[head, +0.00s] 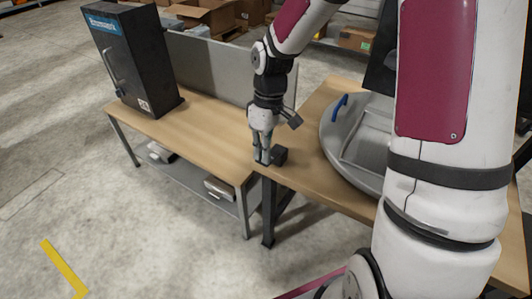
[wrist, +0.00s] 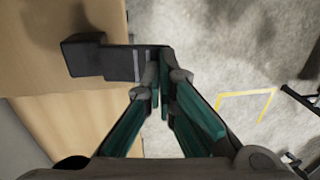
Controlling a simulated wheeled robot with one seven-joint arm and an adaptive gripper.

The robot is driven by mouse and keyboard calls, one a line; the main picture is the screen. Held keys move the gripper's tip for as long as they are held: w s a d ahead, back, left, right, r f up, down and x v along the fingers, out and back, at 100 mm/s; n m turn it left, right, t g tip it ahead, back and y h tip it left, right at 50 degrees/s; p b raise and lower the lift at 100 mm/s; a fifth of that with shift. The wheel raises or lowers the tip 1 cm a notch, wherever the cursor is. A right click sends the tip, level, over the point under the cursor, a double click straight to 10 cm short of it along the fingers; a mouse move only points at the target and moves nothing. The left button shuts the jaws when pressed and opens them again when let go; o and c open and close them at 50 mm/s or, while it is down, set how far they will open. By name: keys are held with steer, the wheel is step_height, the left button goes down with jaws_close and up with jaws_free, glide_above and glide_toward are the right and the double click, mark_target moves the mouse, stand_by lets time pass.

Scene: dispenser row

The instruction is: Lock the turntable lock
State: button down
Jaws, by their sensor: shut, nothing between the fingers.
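The turntable (head: 338,134) is a round grey disc with a blue handle (head: 340,104), on the right wooden table in the head view. A small black block, which looks like the turntable lock (head: 280,155), sits at that table's near left corner. In the wrist view the lock (wrist: 88,55) shows as a black block with a flat dark plate reaching to my fingertips. My gripper (head: 263,157) points down beside the lock, on its left. Its fingers (wrist: 160,85) are shut and empty, close to the plate's end; I cannot tell whether they touch it.
A black dispenser cabinet (head: 134,62) stands on the left table (head: 185,125), with a grey panel (head: 215,68) behind. A narrow gap separates the tables. Cardboard boxes (head: 205,15) lie at the back. The floor (head: 130,220) in front is clear, with yellow tape.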

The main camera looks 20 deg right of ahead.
steer(key=shift+s+a+f+t+h+b, duration=0.2)
steer(key=shift+f+t+h+b, duration=0.1)
steer(key=shift+f+h+b, duration=0.15)
steer(key=shift+s+a+f+t+h+b, duration=0.15)
steer(key=shift+f+t+h+b, duration=0.15)
steer(key=shift+h+b, duration=0.2)
steer(key=shift+w, duration=0.1)
steer(key=shift+r, duration=0.1)
steer(key=shift+r+p, duration=0.75)
steer(key=shift+p, duration=0.05)
steer(key=shift+r+p, duration=0.4)
steer(key=shift+r, duration=0.05)
step_height(320, 180, up, 13)
steer(key=p, duration=0.6)
steer(key=shift+a, duration=0.15)
